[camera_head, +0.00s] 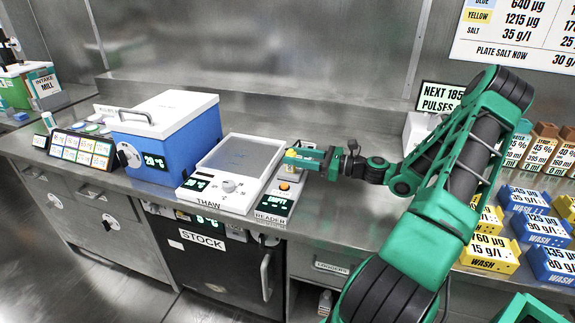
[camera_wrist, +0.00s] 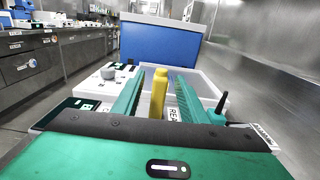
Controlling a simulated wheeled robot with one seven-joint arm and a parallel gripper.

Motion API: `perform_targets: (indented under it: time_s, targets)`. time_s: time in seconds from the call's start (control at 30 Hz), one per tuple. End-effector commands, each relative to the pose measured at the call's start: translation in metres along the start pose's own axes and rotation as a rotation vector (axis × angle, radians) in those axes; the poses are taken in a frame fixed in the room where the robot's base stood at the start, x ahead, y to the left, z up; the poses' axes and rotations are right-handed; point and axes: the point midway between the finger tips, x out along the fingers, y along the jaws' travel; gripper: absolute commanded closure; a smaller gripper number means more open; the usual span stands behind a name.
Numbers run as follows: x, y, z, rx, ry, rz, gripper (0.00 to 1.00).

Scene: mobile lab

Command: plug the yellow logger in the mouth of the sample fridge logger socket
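The yellow logger (camera_wrist: 158,95) stands upright between the two fingers of my gripper (camera_wrist: 160,93) in the wrist view. A gap shows on its left and a narrower one on its right, so the fingers are open around it. In the head view, my gripper (camera_head: 302,156) is level above the back of the reader (camera_head: 277,203), and only a small yellow bit of the logger (camera_head: 291,152) shows. The logger's lower end is hidden. A dark fridge labelled STOCK (camera_head: 225,268) is under the counter. I cannot make out a sample fridge logger socket.
The white THAW plate (camera_head: 225,173) is left of the reader, with a blue box (camera_head: 175,140) beyond it. The steel wall is close behind. Several blue and yellow WASH blocks (camera_head: 549,228) stand at the right. The counter's front strip is mostly clear.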

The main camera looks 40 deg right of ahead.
Motion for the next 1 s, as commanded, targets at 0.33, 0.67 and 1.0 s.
perform_targets:
  time_s: [0.33, 0.67, 1.0]
  targets:
    - [0.017, 0.0, 0.001, -0.002, -0.001, -0.001, 0.61]
    - [0.018, 0.0, 0.001, -0.002, -0.001, 0.001, 1.0]
    - [0.018, 0.001, 0.004, -0.003, 0.0, 0.002, 1.0]
